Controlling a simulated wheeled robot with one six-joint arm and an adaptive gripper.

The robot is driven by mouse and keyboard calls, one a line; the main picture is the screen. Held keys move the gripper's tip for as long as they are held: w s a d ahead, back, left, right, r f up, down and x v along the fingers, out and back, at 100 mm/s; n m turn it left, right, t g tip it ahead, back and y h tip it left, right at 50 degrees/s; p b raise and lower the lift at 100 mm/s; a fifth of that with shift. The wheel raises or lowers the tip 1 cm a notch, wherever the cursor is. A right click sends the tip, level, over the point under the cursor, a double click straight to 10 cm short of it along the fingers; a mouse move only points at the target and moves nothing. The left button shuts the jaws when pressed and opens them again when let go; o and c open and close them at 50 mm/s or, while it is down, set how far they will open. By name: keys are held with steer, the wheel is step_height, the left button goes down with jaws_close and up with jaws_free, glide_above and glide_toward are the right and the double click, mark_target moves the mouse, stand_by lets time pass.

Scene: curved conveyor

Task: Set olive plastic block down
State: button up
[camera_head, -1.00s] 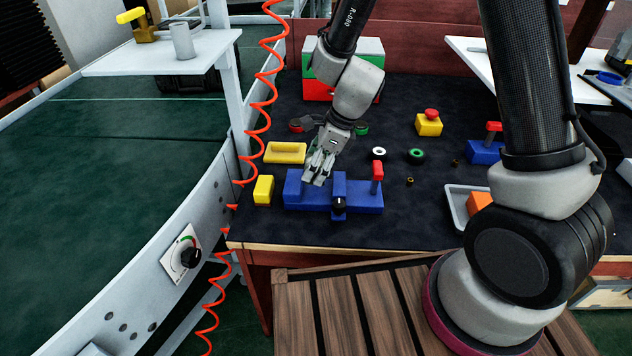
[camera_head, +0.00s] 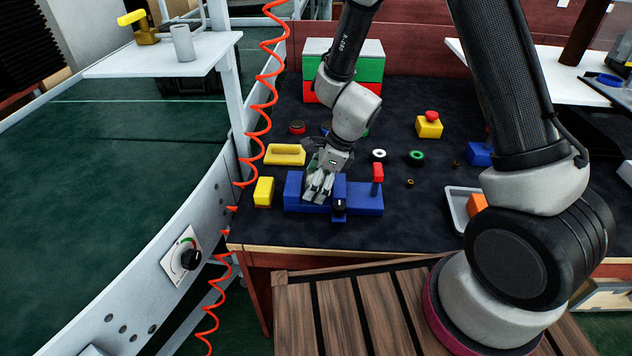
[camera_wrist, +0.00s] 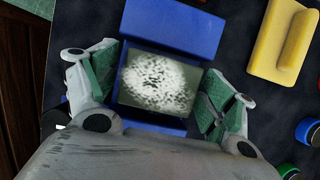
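My gripper (camera_head: 319,197) points down over the left part of the blue fixture (camera_head: 367,200), which has a red-topped post and a black knob. In the wrist view its green-padded fingers (camera_wrist: 160,95) lie close along both sides of a rectangular block (camera_wrist: 158,82), which I take as the olive plastic block. The block has an olive edge and a pale, speckled top face. The blue fixture shows behind and in front of it (camera_wrist: 170,25). The block's underside is hidden, so I cannot tell whether it touches the fixture.
White and green rings (camera_head: 416,157) lie to the right. A grey tray (camera_head: 457,207) with an orange block is farther right. A red coiled hose (camera_head: 262,95) hangs at the left.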

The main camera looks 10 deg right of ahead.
steer(key=s+d+r+n+t, duration=0.1)
steer(key=s+d+r+n, duration=0.15)
steer(key=d+r, duration=0.4)
steer(key=s+d+r+n, duration=0.2)
steer(key=d+r+n, duration=0.1)
steer(key=r, duration=0.6)
steer(key=s+d+r+n+t, duration=0.1)
steer(key=s+d+r+n, duration=0.15)
steer(key=d+r, duration=0.4)
steer(key=s+d+r+n+t+h, duration=0.1)
steer(key=s+d+r+n+h, duration=0.3)
steer(key=s+d+r+n, duration=0.5)
steer(key=s+d+n, duration=0.3)
steer(key=shift+s+r, duration=0.2)
steer(key=shift+s, duration=0.2)
